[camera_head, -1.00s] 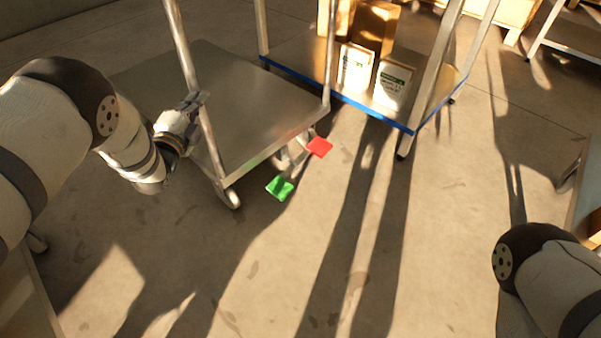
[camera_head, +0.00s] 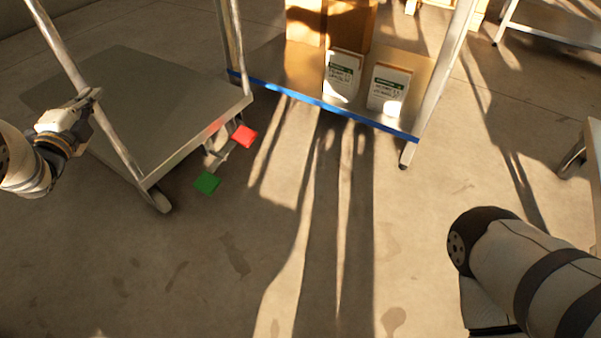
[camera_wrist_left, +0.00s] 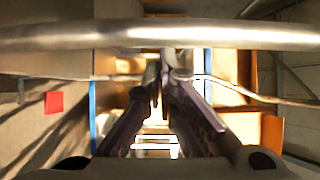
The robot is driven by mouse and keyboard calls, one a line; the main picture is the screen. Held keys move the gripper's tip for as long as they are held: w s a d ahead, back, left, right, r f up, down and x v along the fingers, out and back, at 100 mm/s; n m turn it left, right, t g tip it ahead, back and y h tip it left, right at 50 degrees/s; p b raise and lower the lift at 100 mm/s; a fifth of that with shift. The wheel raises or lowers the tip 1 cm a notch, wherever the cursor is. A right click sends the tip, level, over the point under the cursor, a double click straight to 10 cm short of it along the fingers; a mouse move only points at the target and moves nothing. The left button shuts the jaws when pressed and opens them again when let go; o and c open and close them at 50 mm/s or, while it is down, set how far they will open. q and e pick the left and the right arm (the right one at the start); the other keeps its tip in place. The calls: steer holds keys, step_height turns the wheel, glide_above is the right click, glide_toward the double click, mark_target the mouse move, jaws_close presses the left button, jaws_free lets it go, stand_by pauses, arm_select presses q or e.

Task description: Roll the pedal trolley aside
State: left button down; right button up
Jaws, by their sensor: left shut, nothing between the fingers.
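The pedal trolley (camera_head: 160,95) is a low grey metal deck on casters with upright posts, at the left of the head view. A green pedal (camera_head: 207,183) and a red pedal (camera_head: 245,136) stick out from its near right side. The red pedal also shows in the left wrist view (camera_wrist_left: 53,102). My left gripper (camera_head: 92,98) is at the near post (camera_head: 108,128). Its fingers (camera_wrist_left: 165,85) are shut with nothing between them, beside a metal bar (camera_wrist_left: 200,36) that crosses the wrist view. My right arm shows at lower right; its gripper is out of view.
A blue-edged cart (camera_head: 310,101) with cardboard boxes (camera_head: 350,25) and two white packs (camera_head: 342,76) stands close behind and right of the trolley. A table edge (camera_head: 594,140) is at far right. The floor in front (camera_head: 215,275) is clear.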

arm_select(q)
steer(key=w+a+b, duration=0.3)
steer(key=a, duration=0.2)
steer(key=shift+a+b, duration=0.3)
steer(key=shift+a, duration=0.1)
arm_select(e)
steer(key=f, duration=0.1)
steer(key=s+f, duration=0.1)
steer(key=f, duration=0.1)
steer(key=shift+s+a+f+g, duration=0.15)
steer(key=shift+a+f+g, duration=0.2)
steer(key=shift+g, duration=0.05)
arm_select(q)
steer(key=shift+w+r, duration=0.1)
